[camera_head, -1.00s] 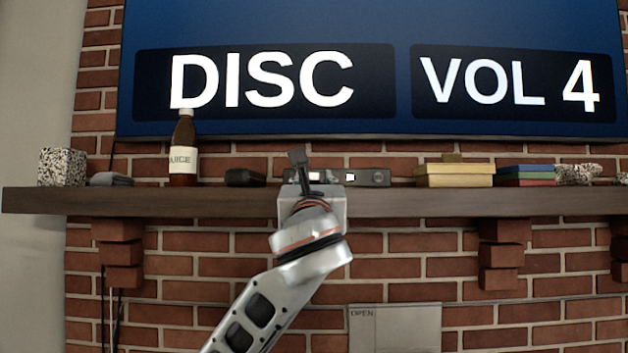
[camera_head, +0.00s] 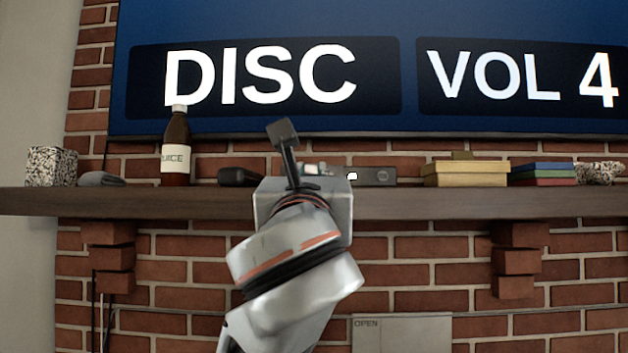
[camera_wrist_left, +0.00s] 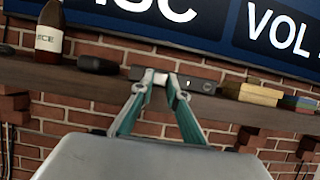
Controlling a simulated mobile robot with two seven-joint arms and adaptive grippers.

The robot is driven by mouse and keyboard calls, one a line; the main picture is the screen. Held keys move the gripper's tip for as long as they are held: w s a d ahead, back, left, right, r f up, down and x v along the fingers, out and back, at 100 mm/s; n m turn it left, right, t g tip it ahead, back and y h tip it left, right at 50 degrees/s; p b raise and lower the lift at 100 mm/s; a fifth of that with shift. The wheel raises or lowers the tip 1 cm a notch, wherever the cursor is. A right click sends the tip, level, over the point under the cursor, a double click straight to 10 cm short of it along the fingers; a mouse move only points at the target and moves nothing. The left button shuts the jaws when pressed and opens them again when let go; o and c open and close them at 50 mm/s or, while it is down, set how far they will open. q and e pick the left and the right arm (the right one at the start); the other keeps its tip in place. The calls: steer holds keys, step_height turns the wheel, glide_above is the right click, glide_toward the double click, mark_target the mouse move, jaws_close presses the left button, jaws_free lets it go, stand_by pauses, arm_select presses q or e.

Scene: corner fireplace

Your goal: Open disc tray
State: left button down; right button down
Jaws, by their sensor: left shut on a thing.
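The disc player (camera_head: 376,176) is a low dark grey box on the mantel shelf, with a small bright white patch on its front left. In the left wrist view the player (camera_wrist_left: 201,86) shows just right of the fingertips. My left gripper (camera_head: 316,169) is in front of the player's left part, mostly hidden by its own wrist in the head view. My right gripper is in neither view.
The wooden mantel shelf (camera_head: 450,204) carries a juice bottle (camera_head: 176,150), a dark rounded object (camera_head: 240,177), yellow boxes (camera_head: 465,173) and stacked books (camera_head: 542,173). A large blue screen (camera_head: 400,20) hangs above. A grey panel marked OPEN (camera_head: 402,337) is below.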

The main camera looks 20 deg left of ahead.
arm_select(q)
steer(key=shift+s+d, duration=0.1)
steer(key=shift+s, duration=0.2)
steer(key=shift+w, duration=0.1)
steer(key=c, duration=2)
jaws_free()
steer(key=v, duration=1.2)
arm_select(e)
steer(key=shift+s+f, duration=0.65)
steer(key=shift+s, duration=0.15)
